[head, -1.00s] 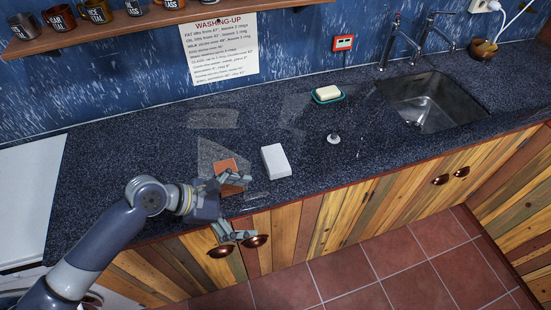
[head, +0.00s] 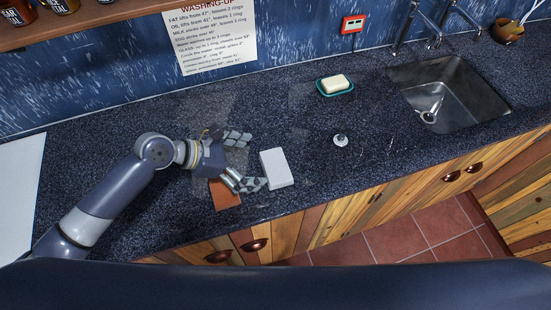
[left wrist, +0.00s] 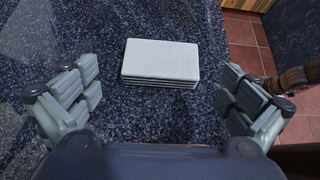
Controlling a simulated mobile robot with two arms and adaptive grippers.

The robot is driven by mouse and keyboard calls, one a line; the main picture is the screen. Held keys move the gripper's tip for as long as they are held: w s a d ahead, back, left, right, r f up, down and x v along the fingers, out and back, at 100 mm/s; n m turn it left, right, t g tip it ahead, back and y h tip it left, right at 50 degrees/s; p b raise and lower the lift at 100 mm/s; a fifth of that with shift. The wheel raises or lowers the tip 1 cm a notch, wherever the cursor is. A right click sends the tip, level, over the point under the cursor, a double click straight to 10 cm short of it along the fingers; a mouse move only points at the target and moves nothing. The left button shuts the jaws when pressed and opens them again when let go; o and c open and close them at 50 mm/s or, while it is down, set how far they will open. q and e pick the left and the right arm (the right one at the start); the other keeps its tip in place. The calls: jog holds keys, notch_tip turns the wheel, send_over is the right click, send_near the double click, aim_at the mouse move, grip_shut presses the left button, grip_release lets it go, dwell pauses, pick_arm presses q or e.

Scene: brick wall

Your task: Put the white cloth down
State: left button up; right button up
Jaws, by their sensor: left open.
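The white cloth (head: 276,168) is a folded, layered block lying flat on the dark speckled countertop (head: 300,215). In the left wrist view the cloth (left wrist: 160,63) lies ahead of the fingers, between their lines and touched by neither. My left gripper (head: 246,160) is open and empty, low over the counter just left of the cloth. Its spread fingers also show in the left wrist view (left wrist: 160,98). My right gripper is not in view.
A brown-orange block (head: 225,194) lies partly under my left gripper. A soap bar in a teal dish (head: 336,91), a small white-grey plug (head: 341,140) and the sink (head: 448,95) are to the right. The counter's front edge is close by.

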aim_at(275, 165)
pick_arm(q)
jog(key=shift+s+d+f, duration=0.1)
jog(key=shift+d+f, duration=0.2)
jog(key=shift+d, duration=0.25)
jog(key=shift+d+f, duration=0.25)
jog(key=shift+d, duration=0.25)
jog(key=shift+w+d+f, duration=0.3)
jog(key=shift+d+f, duration=0.05)
jog(key=shift+f, duration=0.05)
jog(key=p+x, duration=0.1)
jog(key=x, duration=0.3)
jog(key=shift+w+d+f, duration=0.2)
jog(key=shift+f, duration=0.15)
jog(key=shift+c, duration=0.6)
jog(key=c, duration=0.6)
